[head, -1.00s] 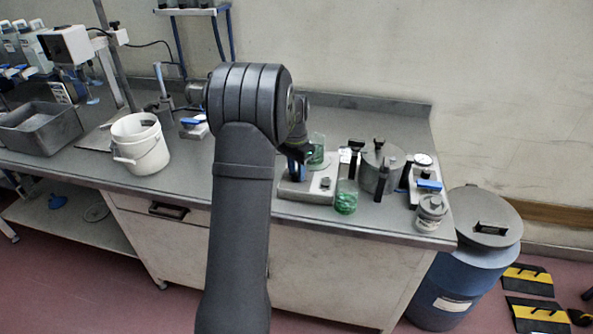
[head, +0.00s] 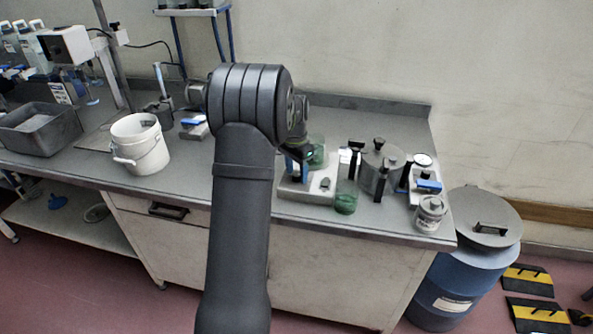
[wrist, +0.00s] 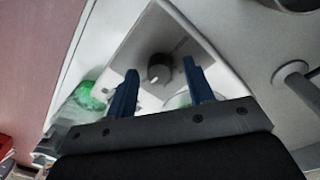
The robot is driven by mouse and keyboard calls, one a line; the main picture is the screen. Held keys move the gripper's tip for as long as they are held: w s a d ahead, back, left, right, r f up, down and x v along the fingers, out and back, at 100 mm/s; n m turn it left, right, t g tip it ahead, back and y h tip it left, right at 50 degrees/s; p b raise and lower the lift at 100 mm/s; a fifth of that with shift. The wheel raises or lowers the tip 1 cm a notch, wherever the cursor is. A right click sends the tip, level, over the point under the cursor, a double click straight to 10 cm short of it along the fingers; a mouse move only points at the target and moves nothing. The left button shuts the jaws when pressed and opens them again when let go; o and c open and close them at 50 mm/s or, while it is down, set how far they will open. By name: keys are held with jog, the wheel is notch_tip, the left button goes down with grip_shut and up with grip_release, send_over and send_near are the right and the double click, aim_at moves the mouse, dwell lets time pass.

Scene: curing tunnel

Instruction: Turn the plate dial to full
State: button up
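In the head view the dial (head: 325,184) is on the front right of the hot plate (head: 300,193). My gripper (wrist: 160,65) is open and empty, its two blue fingers spread. In the wrist view the dial shows between the fingertips, with a gap on each side; I cannot tell how far beyond them it lies. In the head view my arm partly hides the gripper and the hot plate.
A beaker with green contents (head: 345,203) stands close to the plate's right front corner. Another green beaker (head: 317,153) is behind the gripper. A grey lidded pot (head: 380,165) with black handles stands to the right. A white bucket (head: 138,150) is far left.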

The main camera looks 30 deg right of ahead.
notch_tip(320, 180, up, 17)
jog(key=shift+w+r, duration=0.2)
jog(key=shift+w, duration=0.15)
jog(key=shift+a, duration=0.1)
dwell(0.5)
jog(key=f, duration=1.7)
jog(key=shift+s+f, duration=0.25)
jog(key=shift+s, duration=0.15)
